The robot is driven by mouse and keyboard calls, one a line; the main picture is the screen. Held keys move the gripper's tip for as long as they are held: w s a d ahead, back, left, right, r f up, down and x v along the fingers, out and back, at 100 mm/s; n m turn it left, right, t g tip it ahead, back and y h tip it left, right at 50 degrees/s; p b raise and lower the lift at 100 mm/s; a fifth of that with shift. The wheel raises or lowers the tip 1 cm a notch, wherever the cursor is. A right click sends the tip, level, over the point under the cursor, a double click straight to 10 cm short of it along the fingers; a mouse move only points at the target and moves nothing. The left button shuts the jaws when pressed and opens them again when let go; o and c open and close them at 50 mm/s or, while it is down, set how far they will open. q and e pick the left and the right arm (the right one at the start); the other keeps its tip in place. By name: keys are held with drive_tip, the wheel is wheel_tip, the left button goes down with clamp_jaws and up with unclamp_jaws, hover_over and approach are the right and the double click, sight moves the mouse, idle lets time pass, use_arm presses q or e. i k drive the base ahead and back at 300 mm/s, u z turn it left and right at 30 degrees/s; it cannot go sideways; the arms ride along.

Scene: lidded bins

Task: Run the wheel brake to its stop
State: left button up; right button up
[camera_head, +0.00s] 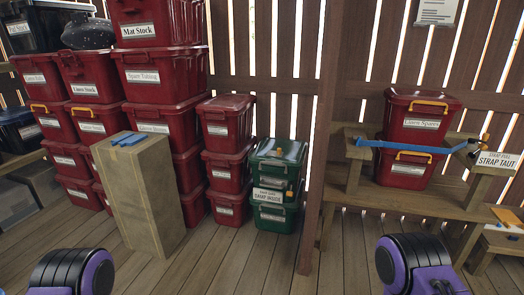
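A blue strap (410,147) runs across the front of the red bins on the wooden rack at right. At its right end is a small dark fitting with an orange part (485,139), which may be the wheel brake; it is too small to tell how it is set. A white sign (497,161) reading "STRAP TAUT" stands just below the fitting. Black and purple links of my arms show at the bottom left and bottom right edges. Neither gripper shows, so both are apart from the strap in this view or hidden.
Two red bins, the upper one (421,117), sit stacked on the wooden rack (450,205). Stacked red bins (165,72), green bins (276,163) and a tall cardboard box (138,195) stand at left. A wooden post (321,130) divides the sides. The middle floor is clear.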

sight(289, 194)
drive_tip(key=z, duration=0.05)
drive_tip(key=i, duration=1.65)
drive_tip(key=z, duration=0.05)
